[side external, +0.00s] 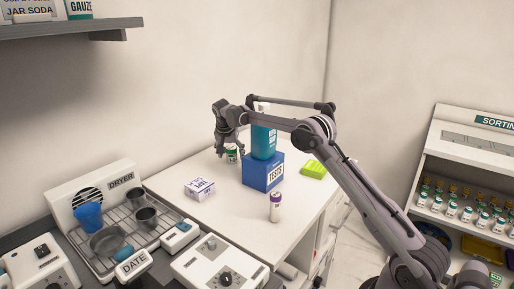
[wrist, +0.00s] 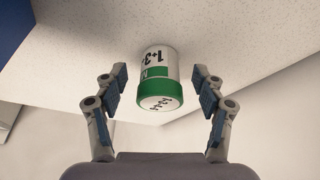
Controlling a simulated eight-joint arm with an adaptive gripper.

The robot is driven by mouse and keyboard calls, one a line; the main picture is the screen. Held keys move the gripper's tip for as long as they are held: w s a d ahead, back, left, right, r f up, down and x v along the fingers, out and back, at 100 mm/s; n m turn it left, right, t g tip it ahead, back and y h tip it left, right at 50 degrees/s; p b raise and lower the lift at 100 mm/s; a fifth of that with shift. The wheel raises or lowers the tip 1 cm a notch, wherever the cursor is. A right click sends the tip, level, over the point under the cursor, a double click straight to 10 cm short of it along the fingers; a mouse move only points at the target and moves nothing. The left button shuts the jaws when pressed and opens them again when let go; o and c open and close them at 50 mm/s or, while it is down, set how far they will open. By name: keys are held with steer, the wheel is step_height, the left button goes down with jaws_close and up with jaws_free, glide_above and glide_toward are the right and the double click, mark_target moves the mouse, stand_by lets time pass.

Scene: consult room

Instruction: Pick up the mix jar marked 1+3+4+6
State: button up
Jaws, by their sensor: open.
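The mix jar (wrist: 158,70) is white with a green lid, and its label shows upside down in the wrist view, reading "1+3" before it curves out of sight. It sits between the two open fingers of my gripper (wrist: 160,95), with a gap on each side and nothing gripped. In the side view the jar (side external: 232,154) stands on the white table top, right below my gripper (side external: 228,148), partly hidden by the fingers and close to the blue TESTS box.
The blue TESTS box (side external: 263,172) with a teal container (side external: 264,142) on it stands right of the jar. A small white box (side external: 199,188), a purple-capped jar (side external: 275,207) and a green pack (side external: 313,169) are also on the table. A dryer rack (side external: 120,232) is at left.

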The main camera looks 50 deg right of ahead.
steer(key=c, duration=1.3)
steer(key=shift+o, duration=0.2)
